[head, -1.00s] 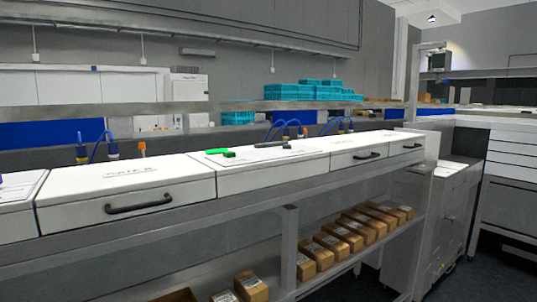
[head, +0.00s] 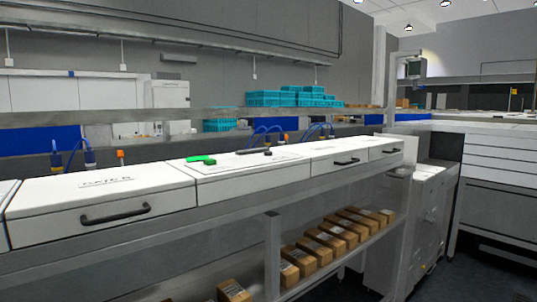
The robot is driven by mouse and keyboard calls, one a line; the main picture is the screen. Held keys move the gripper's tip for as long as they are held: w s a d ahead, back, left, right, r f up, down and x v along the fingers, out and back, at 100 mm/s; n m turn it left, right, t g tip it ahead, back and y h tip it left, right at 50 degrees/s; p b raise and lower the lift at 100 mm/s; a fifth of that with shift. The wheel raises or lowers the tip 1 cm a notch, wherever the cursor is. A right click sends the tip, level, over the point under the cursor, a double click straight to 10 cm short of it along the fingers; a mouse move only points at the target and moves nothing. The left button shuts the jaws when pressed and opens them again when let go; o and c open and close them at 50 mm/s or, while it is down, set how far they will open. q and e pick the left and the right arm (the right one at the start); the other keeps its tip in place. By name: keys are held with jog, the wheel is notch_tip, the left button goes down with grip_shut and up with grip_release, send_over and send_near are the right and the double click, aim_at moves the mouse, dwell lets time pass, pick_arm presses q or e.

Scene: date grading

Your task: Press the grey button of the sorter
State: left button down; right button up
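A long row of white cabinets, which looks like the sorter (head: 245,187), runs along a metal bench from the left toward the back right. On its middle panel lie a green piece (head: 201,160) and a dark bar (head: 253,151). A small dark spot beside the bar is too small to identify. I cannot make out a grey button for certain. Neither of my grippers is in view.
Several brown boxes (head: 233,291) stand on the shelf under the bench. Turquoise crates (head: 290,98) are stacked on the rail behind. A grey cabinet (head: 430,210) stands at the bench's right end. Dark floor (head: 490,275) is open at the lower right.

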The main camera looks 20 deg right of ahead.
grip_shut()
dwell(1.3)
